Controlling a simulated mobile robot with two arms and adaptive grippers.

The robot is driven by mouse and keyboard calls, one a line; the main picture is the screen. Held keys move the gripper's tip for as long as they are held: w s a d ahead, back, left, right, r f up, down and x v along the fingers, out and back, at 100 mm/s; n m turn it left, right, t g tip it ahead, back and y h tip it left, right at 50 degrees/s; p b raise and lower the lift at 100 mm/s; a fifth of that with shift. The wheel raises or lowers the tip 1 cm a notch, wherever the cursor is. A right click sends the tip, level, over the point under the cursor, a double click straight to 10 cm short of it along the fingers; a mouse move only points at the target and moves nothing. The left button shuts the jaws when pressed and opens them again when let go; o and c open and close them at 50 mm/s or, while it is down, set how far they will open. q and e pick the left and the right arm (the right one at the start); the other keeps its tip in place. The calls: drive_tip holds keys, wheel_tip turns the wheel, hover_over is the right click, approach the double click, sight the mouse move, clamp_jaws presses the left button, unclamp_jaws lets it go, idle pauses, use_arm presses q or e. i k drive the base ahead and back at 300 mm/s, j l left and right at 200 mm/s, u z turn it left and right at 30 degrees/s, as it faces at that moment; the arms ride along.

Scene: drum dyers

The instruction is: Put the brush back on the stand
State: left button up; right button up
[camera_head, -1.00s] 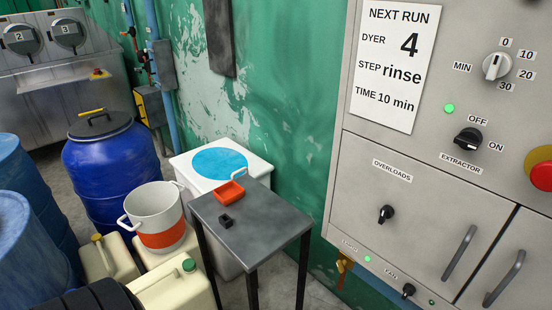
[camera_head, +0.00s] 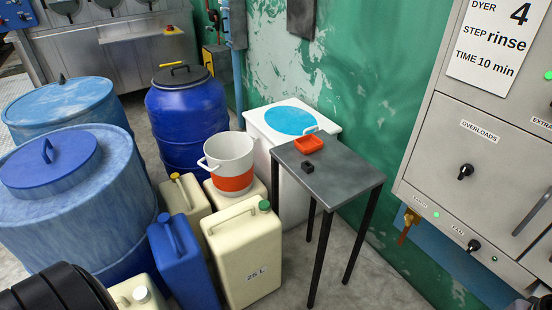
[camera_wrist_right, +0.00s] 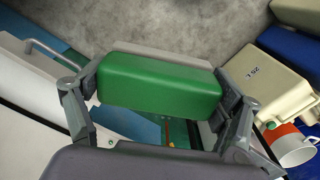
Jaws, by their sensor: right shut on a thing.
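My right gripper (camera_wrist_right: 160,95) shows in the right wrist view, shut on a green block-shaped brush (camera_wrist_right: 160,82). A grey strip shows along the brush's far edge; its bristles cannot be made out. The brush is held in the air, with floor and containers beyond it. In the head view a small grey-topped stand (camera_head: 345,178) on thin dark legs is by the green wall. An orange tray (camera_head: 309,145) and a small black block (camera_head: 308,167) are on its top.
A white tub with a blue disc (camera_head: 290,120) is behind the stand. A white-and-orange bucket (camera_head: 231,163), cream canisters (camera_head: 245,255), a blue canister (camera_head: 180,255) and blue barrels (camera_head: 190,120) crowd the left. A control cabinet (camera_head: 470,155) is at right. Floor is bare right of the stand.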

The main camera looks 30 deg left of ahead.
sight(336, 178)
drive_tip(key=i+j+u, duration=0.15)
drive_tip(key=u, duration=0.3)
drive_tip(key=i+u, duration=0.3)
drive_tip(key=u, duration=0.2)
drive_tip(key=i+u, duration=0.25)
drive_tip(key=u, duration=0.2)
drive_tip(key=i, duration=0.1)
